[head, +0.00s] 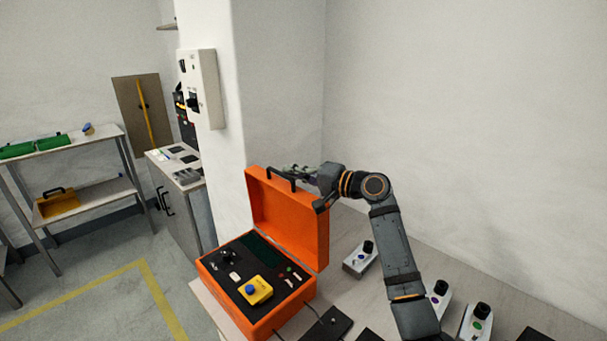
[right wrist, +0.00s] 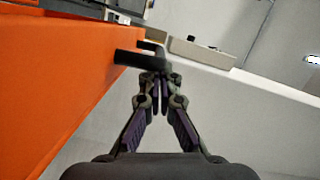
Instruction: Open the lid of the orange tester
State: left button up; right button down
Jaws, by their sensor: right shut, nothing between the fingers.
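The orange tester (head: 266,322) stands on the table with its lid (head: 292,222) raised upright, hinged at the back. Its dark panel, with a yellow block and blue button (head: 255,290), is exposed. A black handle (head: 281,177) sits on the lid's top edge. My right gripper (head: 290,168) is shut and empty, behind the lid's top edge close to the handle. In the right wrist view the shut fingertips (right wrist: 155,66) are beside the orange lid (right wrist: 45,80), near a black handle part (right wrist: 127,58). Whether they touch it I cannot tell. My left gripper is not in view.
Small control boxes with black knobs (head: 361,258) stand on the table (head: 345,232) right of the tester, some close to my right arm. A white pillar (head: 232,120) rises behind the tester. A shelf with green items (head: 35,146) and a grey cabinet (head: 190,205) stand at left.

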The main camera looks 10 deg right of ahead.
jog(key=v, duration=1.1)
jog(key=shift+s+d, duration=0.2)
